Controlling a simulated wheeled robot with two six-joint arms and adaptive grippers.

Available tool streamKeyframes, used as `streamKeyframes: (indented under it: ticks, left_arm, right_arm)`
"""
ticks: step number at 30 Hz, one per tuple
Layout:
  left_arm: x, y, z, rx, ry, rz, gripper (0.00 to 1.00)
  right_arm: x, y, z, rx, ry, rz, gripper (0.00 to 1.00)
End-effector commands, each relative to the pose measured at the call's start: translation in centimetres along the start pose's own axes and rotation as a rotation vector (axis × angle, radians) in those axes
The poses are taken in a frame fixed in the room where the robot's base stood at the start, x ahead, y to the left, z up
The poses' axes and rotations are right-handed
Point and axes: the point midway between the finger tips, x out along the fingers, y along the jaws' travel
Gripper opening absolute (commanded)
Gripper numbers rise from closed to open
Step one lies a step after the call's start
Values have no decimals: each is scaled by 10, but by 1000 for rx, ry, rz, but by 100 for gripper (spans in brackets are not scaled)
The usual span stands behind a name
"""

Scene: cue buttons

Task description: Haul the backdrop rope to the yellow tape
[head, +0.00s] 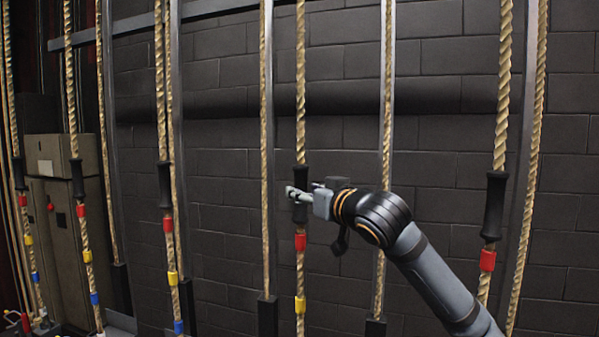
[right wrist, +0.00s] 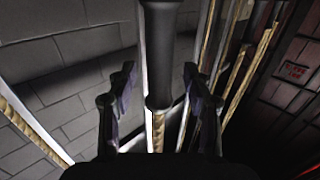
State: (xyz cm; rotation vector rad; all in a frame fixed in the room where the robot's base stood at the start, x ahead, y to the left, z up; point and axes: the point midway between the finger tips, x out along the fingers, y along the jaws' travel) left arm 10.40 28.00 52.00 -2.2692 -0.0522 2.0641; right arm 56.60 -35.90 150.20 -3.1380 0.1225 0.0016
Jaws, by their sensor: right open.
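Several tan ropes hang in front of a dark block wall. The middle rope (head: 301,70) carries a black grip (head: 300,175), with red tape (head: 300,241) below it and yellow tape (head: 300,304) lower down. My right gripper (head: 296,195) is level with the lower part of this grip. In the right wrist view the gripper (right wrist: 158,88) is open, one finger on each side of the black grip (right wrist: 160,50), with gaps showing. No label shows which rope is the backdrop's. My left gripper is out of view.
Other ropes with black grips hang on the left (head: 165,185) and on the right (head: 493,205). Plain ropes run on both sides of the middle one (head: 265,150) (head: 387,100). A grey-brown cabinet (head: 60,240) stands at far left.

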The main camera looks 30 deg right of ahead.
Motion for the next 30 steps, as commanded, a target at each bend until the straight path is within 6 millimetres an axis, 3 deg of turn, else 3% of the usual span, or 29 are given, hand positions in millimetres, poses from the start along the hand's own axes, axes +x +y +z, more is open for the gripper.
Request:
streamKeyframes:
  ticks: [1,6,17,27,30]
  left_arm:
    - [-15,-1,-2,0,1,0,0]
    - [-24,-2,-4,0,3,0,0]
    - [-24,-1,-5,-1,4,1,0]
    - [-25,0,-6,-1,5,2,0]
    - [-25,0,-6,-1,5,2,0]
  right_arm:
    - [8,-1,-6,6,-3,-3,51]
    - [26,0,-2,2,-1,-1,51]
    - [30,0,1,-1,1,1,50]
    - [30,0,1,-1,1,1,3]
    - [30,0,1,-1,1,1,0]
